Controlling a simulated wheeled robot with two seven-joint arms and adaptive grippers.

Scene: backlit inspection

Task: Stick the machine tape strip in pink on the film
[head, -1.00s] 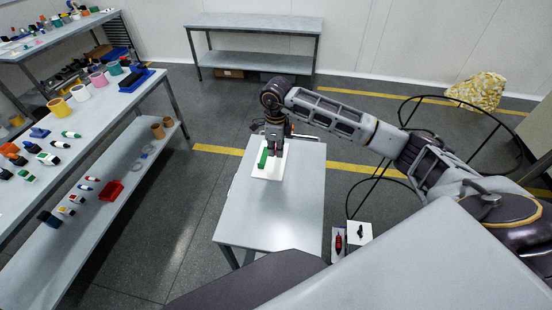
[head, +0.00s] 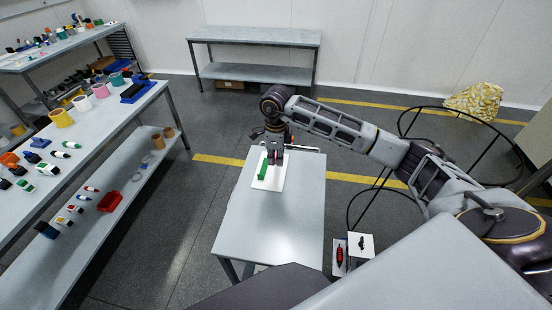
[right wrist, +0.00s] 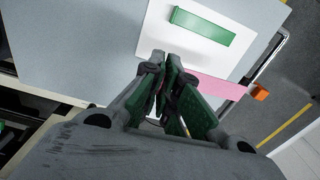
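A pink strip (right wrist: 220,86) runs right from behind my right gripper, across the film's edge, toward a small orange piece (right wrist: 260,93). My right gripper (head: 275,160) points down over the film's far part. In the wrist view its fingertips (right wrist: 165,60) are close together and look shut on the pink strip; its held end is hidden. My left gripper is out of view.
The small table (head: 270,225) is bare in front of the film. A long bench (head: 95,125) with colored tape rolls and markers stands at left. An empty grey shelf table (head: 255,38) stands at the back. A white box (head: 360,246) sits right of the table.

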